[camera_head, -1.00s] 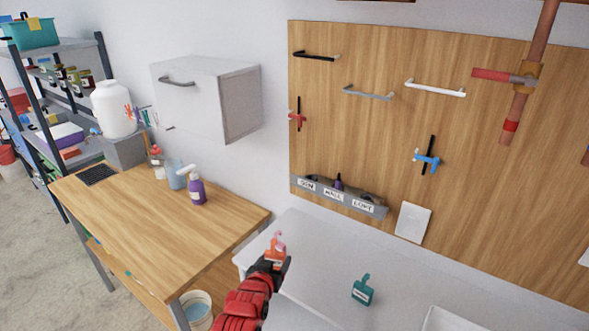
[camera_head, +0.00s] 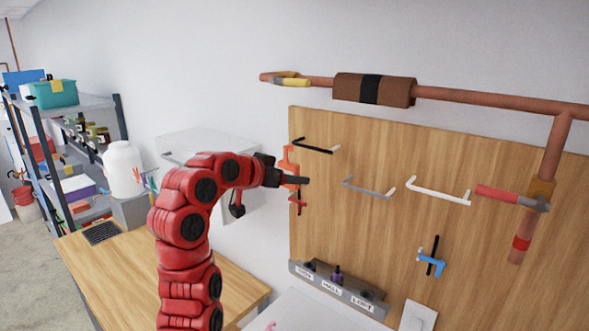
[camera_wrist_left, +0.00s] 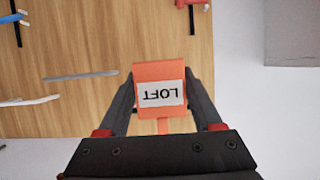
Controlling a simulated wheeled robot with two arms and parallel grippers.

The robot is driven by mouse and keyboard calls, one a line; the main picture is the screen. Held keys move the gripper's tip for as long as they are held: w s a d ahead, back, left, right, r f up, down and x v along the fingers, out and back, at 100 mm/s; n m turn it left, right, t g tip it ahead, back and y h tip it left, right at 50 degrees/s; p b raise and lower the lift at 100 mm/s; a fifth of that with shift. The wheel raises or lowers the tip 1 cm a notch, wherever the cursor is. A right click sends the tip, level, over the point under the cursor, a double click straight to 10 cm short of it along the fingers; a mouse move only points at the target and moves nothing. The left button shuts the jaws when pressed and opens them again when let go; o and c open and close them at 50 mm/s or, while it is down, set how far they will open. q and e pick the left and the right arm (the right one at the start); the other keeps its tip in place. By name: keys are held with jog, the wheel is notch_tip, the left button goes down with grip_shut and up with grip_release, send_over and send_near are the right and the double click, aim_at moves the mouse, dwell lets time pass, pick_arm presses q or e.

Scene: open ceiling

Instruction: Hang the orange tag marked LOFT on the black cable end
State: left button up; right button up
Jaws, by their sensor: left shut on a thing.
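The orange tag marked LOFT (camera_wrist_left: 160,92) is held between the fingers of my left gripper (camera_head: 290,181), and its label reads upside down in the left wrist view. In the head view the orange tag (camera_head: 288,158) shows at the fingertips, in front of the wooden board's left edge. The black cable end (camera_head: 316,146) is a short black bar with a pale tip at the board's upper left, just right of the tag. I cannot tell the depth gap between them. My right gripper is not in view.
A grey bar (camera_head: 367,188) and a white bar (camera_head: 438,191) are on the board to the right. A red-handled valve (camera_head: 298,203) is just below my gripper, a blue one (camera_head: 432,257) lower right. A grey labelled rack (camera_head: 338,290) is below; copper pipes (camera_head: 460,97) run above.

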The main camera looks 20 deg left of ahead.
pick_arm(q)
jog(key=shift+s+r, duration=0.1)
jog(key=shift+s, duration=0.05)
jog(key=shift+a, duration=0.1)
jog(key=shift+w+d+b, duration=0.35)
jog(key=shift+w+b, duration=0.1)
jog(key=shift+w, duration=0.3)
jog(key=shift+w+d+b, duration=0.15)
jog(key=shift+w+d, duration=0.2)
jog(key=shift+w, duration=0.65)
jog(key=shift+w+d+b, duration=0.15)
jog(key=shift+w+d, duration=0.2)
jog(key=shift+w, duration=0.65)
jog(key=shift+w+d+b, duration=0.15)
jog(key=shift+w+d, duration=0.2)
jog(key=shift+w, duration=0.65)
jog(key=shift+b, duration=0.35)
jog(key=shift+f+b, duration=0.6)
jog(key=shift+f, duration=0.1)
